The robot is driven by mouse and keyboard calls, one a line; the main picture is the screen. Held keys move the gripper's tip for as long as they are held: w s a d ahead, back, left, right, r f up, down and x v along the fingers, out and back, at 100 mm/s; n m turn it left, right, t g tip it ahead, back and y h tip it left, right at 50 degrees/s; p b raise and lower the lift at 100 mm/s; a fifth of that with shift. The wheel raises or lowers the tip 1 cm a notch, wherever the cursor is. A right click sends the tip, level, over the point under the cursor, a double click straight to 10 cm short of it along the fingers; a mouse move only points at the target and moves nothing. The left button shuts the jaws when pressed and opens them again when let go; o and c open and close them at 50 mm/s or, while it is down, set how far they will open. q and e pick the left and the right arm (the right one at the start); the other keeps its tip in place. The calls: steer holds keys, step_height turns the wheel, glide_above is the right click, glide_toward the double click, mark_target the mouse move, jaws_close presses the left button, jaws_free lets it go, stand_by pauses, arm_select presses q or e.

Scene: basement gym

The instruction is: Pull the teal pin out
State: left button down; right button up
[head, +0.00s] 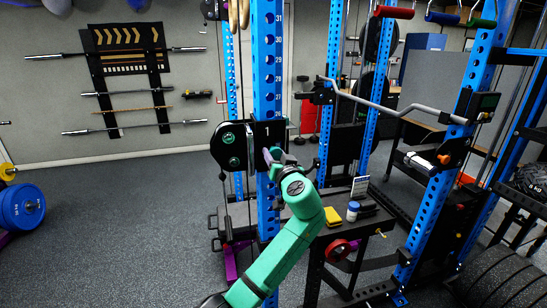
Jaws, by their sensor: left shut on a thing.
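My left gripper (273,156) is at the front of a black carriage (268,131) marked 1 on a blue upright (267,70). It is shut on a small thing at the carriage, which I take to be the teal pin. The pin itself is hidden behind the gripper and wrist, so I cannot tell how far in it sits. A rounded black plate (230,150) with two green round marks joins the carriage on the left. My green left arm rises from the bottom of the view. My right gripper is not in view.
A grey bar (390,108) spans the rack behind. The floor (120,240) at left centre is clear.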

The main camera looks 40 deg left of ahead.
arm_select(q)
steer(key=shift+s+d+f, duration=0.2)
steer(key=shift+s+d, duration=0.05)
steer(key=shift+d, duration=0.1)
steer(key=shift+r, duration=0.1)
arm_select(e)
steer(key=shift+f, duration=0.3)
arm_select(q)
steer(key=shift+c, duration=1.5)
jaws_free()
steer(key=shift+s+d+r, duration=0.1)
steer(key=shift+d+r, duration=0.05)
steer(key=shift+d, duration=0.1)
steer(key=b+v, duration=0.5)
steer(key=v, duration=0.9)
steer(key=shift+s+b, duration=0.2)
steer(key=shift+b, duration=0.15)
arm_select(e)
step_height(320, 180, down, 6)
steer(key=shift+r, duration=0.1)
